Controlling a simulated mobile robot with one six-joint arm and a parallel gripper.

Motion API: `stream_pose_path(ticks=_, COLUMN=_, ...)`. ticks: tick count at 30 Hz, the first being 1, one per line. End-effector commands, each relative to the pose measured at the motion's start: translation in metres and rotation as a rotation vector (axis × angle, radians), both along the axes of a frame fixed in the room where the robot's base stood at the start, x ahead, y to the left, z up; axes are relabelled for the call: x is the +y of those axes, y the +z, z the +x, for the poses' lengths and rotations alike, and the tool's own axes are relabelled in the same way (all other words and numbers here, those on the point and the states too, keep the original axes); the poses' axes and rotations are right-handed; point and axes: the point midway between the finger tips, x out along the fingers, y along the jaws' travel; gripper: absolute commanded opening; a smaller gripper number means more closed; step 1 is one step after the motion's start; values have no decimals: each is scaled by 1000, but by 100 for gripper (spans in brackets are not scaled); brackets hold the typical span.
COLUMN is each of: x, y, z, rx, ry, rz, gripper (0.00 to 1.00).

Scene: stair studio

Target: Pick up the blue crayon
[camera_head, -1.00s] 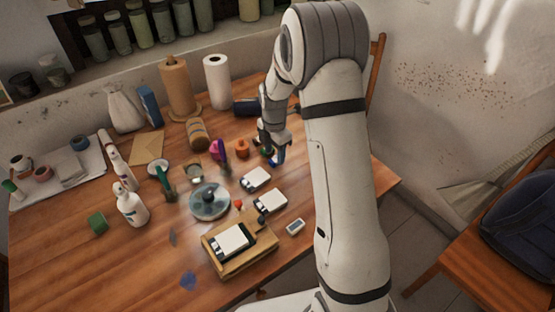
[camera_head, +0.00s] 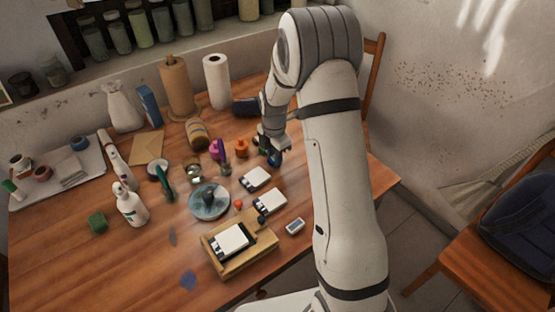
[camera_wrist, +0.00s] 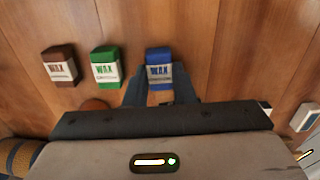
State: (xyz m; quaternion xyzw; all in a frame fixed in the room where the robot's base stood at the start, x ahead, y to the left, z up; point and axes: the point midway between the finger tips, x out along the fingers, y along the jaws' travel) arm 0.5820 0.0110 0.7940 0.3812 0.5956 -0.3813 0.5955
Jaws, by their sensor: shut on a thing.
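The blue crayon (camera_wrist: 158,56) is a short block with a white "WAX" label, seen in the wrist view between the fingers of my gripper (camera_wrist: 160,92). The gripper is shut on it. In the head view my gripper (camera_head: 273,152) points down over the right part of the wooden table, with the blue piece at its tips. I cannot tell whether the crayon touches the table.
A green crayon (camera_wrist: 105,66) and a brown crayon (camera_wrist: 60,65) stand left of the blue one in the wrist view. An orange pot (camera_head: 241,148) and white-labelled cards (camera_head: 255,179) are near. A dark blue roll (camera_head: 246,107) lies behind.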

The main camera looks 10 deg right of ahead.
Motion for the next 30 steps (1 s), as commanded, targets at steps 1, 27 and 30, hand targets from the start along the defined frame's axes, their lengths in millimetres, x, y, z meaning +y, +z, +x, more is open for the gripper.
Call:
stream_pose_path(ticks=1, x=0, y=0, z=0, rx=0, ry=0, rz=0, gripper=1)
stream_pose_path(ticks=27, x=1, y=98, z=0, rx=-1, ry=1, rz=0, gripper=1)
stream_pose_path(ticks=30, x=1, y=101, z=0, rx=0, ry=1, rz=0, gripper=1)
